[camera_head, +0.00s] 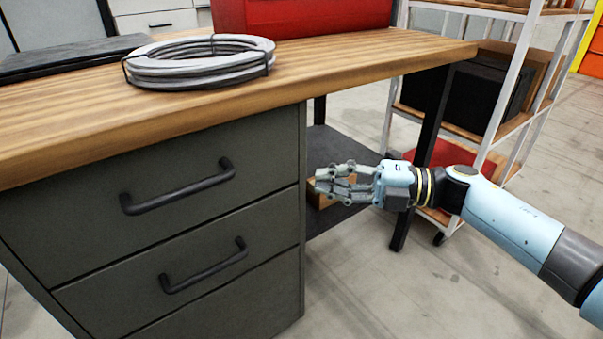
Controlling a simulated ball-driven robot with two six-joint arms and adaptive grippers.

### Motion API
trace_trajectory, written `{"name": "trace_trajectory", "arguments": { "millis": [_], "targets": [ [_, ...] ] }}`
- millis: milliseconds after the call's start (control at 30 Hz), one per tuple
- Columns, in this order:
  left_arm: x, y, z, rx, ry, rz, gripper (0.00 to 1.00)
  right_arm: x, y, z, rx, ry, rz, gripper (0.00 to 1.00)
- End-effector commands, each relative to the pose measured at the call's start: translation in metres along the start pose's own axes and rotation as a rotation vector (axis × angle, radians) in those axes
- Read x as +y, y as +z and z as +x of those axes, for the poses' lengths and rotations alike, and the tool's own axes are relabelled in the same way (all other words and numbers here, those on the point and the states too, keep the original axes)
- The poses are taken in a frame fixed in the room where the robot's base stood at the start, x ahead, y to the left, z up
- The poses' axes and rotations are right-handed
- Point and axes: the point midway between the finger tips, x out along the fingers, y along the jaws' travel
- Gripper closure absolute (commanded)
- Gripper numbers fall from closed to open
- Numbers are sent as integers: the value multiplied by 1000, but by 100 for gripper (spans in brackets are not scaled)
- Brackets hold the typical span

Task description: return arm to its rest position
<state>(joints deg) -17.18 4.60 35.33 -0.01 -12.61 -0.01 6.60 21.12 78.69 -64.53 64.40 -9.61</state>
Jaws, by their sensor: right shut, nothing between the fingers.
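My right gripper (325,183) is at the end of my light blue right arm, which comes in from the right edge. It is shut and empty. It points left, in front of the opening beside the drawer cabinet and below the level of the workbench top. A gap shows between its fingertips and the cabinet's side in the picture; I cannot tell the true distance. My left gripper is not in view.
The wooden workbench (330,68) carries a cable coil (200,62) and a red box (300,15). Its grey drawers (100,245) have black handles. A small box (322,198) sits on the lower shelf, partly behind my gripper. A white shelf cart (508,75) stands behind my arm. Floor at lower right is clear.

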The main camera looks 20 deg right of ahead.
Motion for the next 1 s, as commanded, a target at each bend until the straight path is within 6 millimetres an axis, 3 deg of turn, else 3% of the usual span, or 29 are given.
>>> {"name": "trace_trajectory", "arguments": {
  "millis": [133, 367, 467, 567, 667, 800, 867, 1000],
  "targets": [
    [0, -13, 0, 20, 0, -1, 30, 0, 0, -18, 0, -1, 1, 100],
    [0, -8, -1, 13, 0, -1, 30, -1, -1, -25, 1, -1, 3, 100],
    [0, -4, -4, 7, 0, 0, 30, -12, -16, -26, 0, -3, 41, 100],
    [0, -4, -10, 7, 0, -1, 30, -53, -45, -33, -63, 12, 203, 100],
    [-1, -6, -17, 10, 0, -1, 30, -123, -58, -58, -330, 35, 505, 100],
    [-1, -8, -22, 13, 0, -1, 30, -223, -86, -113, -716, -4, 869, 100],
    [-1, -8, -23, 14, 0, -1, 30, -262, -108, -139, -864, -36, 1001, 100],
    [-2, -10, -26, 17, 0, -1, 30, -339, -176, -198, -1184, -135, 1276, 100]
  ]
}}
